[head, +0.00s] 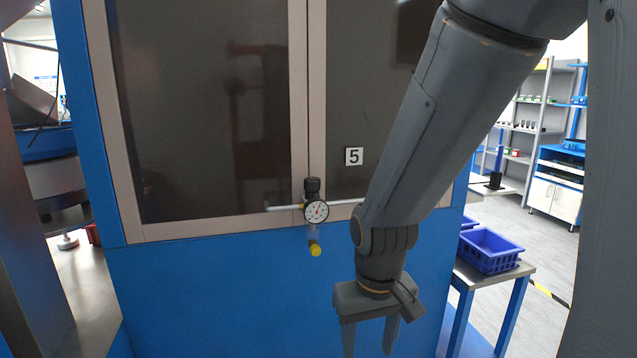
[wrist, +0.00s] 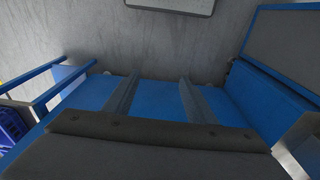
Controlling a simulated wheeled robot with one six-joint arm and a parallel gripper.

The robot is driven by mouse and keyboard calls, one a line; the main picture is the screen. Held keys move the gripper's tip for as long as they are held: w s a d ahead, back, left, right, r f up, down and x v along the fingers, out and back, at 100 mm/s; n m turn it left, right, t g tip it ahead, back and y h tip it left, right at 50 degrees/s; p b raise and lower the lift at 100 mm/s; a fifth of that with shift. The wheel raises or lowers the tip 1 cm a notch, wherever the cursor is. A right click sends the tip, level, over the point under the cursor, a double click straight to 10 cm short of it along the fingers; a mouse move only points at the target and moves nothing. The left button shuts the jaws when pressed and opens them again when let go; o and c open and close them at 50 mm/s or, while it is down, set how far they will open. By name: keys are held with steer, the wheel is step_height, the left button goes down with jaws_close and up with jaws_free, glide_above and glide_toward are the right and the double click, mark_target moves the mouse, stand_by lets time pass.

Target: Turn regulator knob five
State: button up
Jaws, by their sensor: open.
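The regulator (head: 315,212) is mounted on the front of the blue cabinet, with a round white gauge, a black knob (head: 312,185) on top and a yellow part below. A plate with the number 5 (head: 354,156) is on the dark panel up and to the right of it. My gripper (head: 369,345) is open and empty, pointing down, lower and to the right of the regulator and apart from it. In the wrist view my two fingers (wrist: 157,100) are spread above the floor and blue surfaces. The regulator is not in the wrist view.
A grey pipe (head: 283,208) runs sideways through the regulator. A blue bin (head: 488,250) stands on a small table at the right of the cabinet. Shelves (head: 526,130) and a white-doored cabinet (head: 556,190) stand further back. Open floor lies between them.

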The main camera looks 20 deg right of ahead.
steer(key=w+d+r+t+p, duration=0.2)
steer(key=w+d+t, duration=0.15)
steer(key=w, duration=0.55)
steer(key=n+t+y+p, duration=0.5)
steer(key=t+y, duration=0.2)
steer(key=t, duration=0.5)
glide_toward(317, 184)
steer(key=x, duration=0.3)
steer(key=p+x, duration=0.2)
steer(key=x, duration=0.5)
steer(key=shift+c, duration=0.5)
